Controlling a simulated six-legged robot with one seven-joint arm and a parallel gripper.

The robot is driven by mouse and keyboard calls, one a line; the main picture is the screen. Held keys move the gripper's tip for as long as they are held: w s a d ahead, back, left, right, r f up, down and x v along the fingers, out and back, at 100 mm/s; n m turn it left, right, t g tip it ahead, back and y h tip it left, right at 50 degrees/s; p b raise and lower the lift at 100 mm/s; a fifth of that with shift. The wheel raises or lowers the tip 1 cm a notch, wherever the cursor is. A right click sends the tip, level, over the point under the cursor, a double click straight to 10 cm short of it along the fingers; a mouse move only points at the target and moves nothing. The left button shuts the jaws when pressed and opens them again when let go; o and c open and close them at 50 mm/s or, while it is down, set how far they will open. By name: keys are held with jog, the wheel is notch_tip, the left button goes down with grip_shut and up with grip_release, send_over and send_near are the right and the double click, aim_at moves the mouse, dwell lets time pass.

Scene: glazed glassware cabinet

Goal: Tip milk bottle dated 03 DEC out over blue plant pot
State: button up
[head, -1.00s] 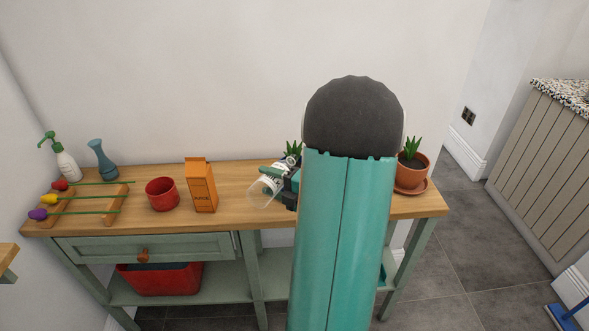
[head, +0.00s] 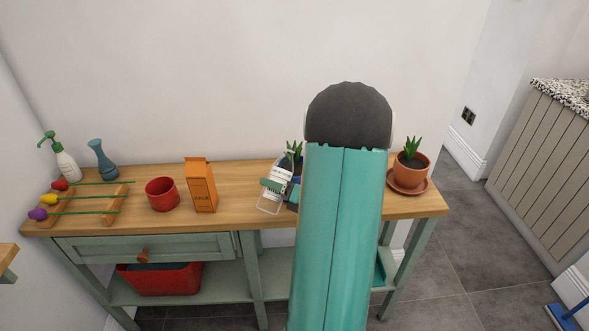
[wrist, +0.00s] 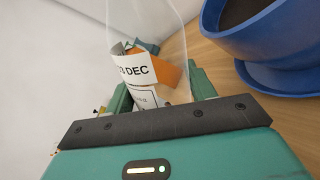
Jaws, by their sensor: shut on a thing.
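The milk bottle (wrist: 152,100) is clear glass with a white label reading "3 DEC" in the wrist view; the first digit is partly cut off. My gripper (wrist: 160,93) is shut on it, one finger on each side. In the head view the bottle (head: 269,206) is tilted above the table, beside the plant, with my gripper (head: 274,186) at it. I cannot tell whether milk is in it. The blue plant pot (wrist: 270,45), with dark soil, stands on a blue saucer (wrist: 280,80) right of the bottle in the wrist view. My arm partly hides the pot in the head view.
On the wooden tabletop (head: 238,185) stand an orange juice carton (head: 201,186), a red pot (head: 162,194), a terracotta plant pot (head: 410,172), a blue vase (head: 101,160), a spray bottle (head: 62,160) and a wooden rack (head: 85,205). The tabletop between carton and bottle is clear.

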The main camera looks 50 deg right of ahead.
aim_at(278, 166)
jog(key=shift+w+d+n, duration=0.1)
jog(key=shift+d+n, duration=0.4)
jog(key=shift+n, duration=0.4)
jog(key=shift+f+n, duration=0.7)
jog(key=shift+n, duration=0.4)
jog(key=shift+d+f+n+h, duration=0.1)
jog(key=shift+f+n+h, duration=0.2)
jog(key=shift+n, duration=0.4)
notch_tip(278, 166, up, 4)
jog(key=shift+d+f+n, duration=0.1)
jog(key=shift+f+n, duration=0.1)
jog(key=shift+n, duration=0.7)
jog(key=shift+d+r+n+t, duration=0.25)
jog(key=shift+r+n, duration=0.35)
jog(key=shift+n, duration=0.4)
jog(key=shift+r, duration=2.5)
